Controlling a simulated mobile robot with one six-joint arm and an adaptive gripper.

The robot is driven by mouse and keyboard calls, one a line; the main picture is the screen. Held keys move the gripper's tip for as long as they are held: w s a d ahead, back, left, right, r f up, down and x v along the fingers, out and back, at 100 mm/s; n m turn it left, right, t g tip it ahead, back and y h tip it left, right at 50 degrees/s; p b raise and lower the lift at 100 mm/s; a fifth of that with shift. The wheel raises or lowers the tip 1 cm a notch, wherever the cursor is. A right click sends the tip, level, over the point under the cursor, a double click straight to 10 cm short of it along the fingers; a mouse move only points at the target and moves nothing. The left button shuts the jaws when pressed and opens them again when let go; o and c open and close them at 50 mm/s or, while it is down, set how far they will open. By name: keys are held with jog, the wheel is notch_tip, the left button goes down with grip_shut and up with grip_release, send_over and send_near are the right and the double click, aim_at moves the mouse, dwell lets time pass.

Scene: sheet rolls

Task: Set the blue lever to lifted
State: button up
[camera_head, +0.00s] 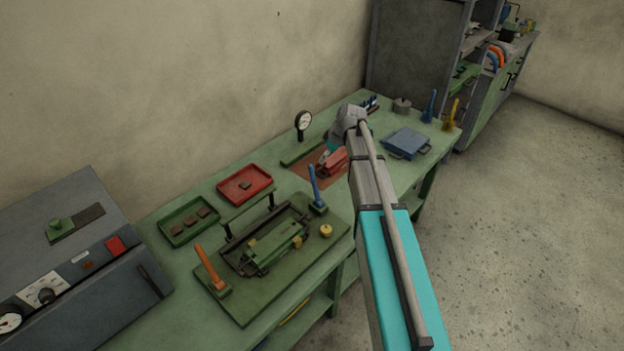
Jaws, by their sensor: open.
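A blue lever (315,183) stands nearly upright, tilted slightly left, from a small blue base at the back right corner of a dark green fixture board (248,311). A second blue lever (430,106) stands upright at the far right of the bench. My gripper (328,150) is small and partly hidden by my own wrist, above the red-brown mat (309,169) behind the nearer blue lever. It is open, apart from both blue levers. My arm crosses the right of the picture.
An orange lever (210,267) leans at the board's left end; a yellow knob (326,231) sits at its right. Red (245,171) and green (176,239) trays, a dial gauge (303,121) and a blue box (406,143) occupy the bench.

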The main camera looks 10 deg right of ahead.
aim_at(314, 175)
jog(key=shift+b+x, duration=5.95)
jog(key=shift+x, duration=0.7)
jog(key=shift+c, duration=0.2)
jog(key=shift+s, duration=0.1)
grip_shut()
